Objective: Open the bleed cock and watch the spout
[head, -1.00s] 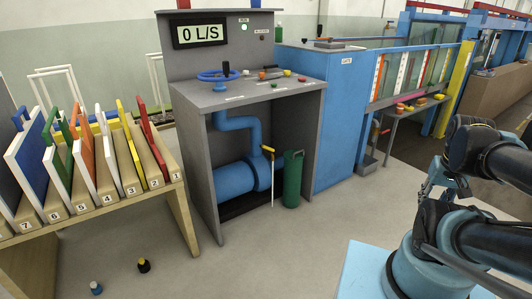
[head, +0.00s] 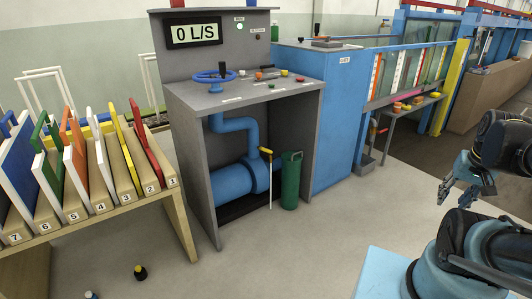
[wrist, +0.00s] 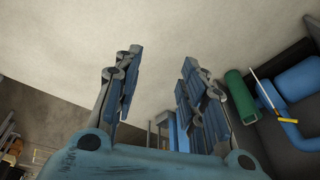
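A small yellow-handled cock (head: 266,151) sits at the right end of the large blue pipe (head: 232,182) inside the grey console. A thin pale tube, seemingly its spout (head: 271,186), hangs straight down from it; no water shows. The yellow handle also shows in the wrist view (wrist: 261,86), to the right, beside the green cylinder. My gripper (head: 456,187) is in the air at the right, well apart from the console and cock. In the wrist view its fingers (wrist: 160,80) are spread, with nothing between them.
A green cylinder (head: 291,180) stands on the floor just right of the cock. The grey console (head: 196,135) walls the pipe on the left; its display reads 0 L/S. A rack of coloured boards (head: 95,210) stands left.

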